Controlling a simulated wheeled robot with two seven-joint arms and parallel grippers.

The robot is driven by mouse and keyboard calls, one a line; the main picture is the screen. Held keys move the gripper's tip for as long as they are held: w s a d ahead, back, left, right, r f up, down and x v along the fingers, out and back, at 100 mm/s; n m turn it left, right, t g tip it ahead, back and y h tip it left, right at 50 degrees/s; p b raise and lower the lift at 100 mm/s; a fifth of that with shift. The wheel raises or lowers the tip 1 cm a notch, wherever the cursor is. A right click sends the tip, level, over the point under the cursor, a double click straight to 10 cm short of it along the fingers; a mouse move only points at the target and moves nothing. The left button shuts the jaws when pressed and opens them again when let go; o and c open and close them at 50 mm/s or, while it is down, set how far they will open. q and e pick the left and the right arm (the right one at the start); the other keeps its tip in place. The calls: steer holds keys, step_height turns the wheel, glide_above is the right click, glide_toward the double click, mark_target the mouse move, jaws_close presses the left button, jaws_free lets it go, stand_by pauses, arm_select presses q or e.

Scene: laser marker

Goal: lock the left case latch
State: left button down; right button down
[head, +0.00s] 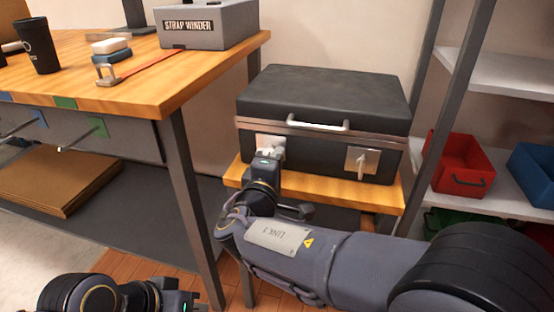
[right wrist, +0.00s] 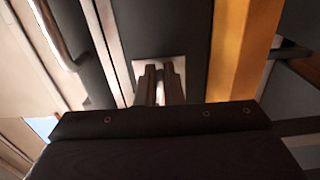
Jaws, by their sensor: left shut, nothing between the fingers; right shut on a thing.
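The dark case (head: 320,100) stands closed, with a pale handle (head: 318,126) across its front. The left case latch (head: 268,141) is on the left of the front, mostly covered by my right gripper (head: 270,152). In the right wrist view my right gripper (right wrist: 164,72) is shut on the latch's lever, in front of its metal plate (right wrist: 145,66). The lever itself is hidden between the fingers. My left gripper (head: 192,298) is shut and empty at the bottom edge, away from the case.
The case rests on a wooden stand (head: 330,190). A workbench (head: 190,75) with a strap winder box (head: 205,27) is to the left. A shelf rack (head: 515,75) with a red bin (head: 460,165) and a blue bin (head: 535,172) is close on the right.

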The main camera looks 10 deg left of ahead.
steer(key=c, duration=1.6)
jaws_free()
steer(key=shift+o, duration=0.2)
steer(key=shift+s, duration=0.1)
steer(key=s+p, duration=0.2)
steer(key=s, duration=0.5)
steer(key=shift+s+a, duration=0.15)
steer(key=shift+s, duration=0.2)
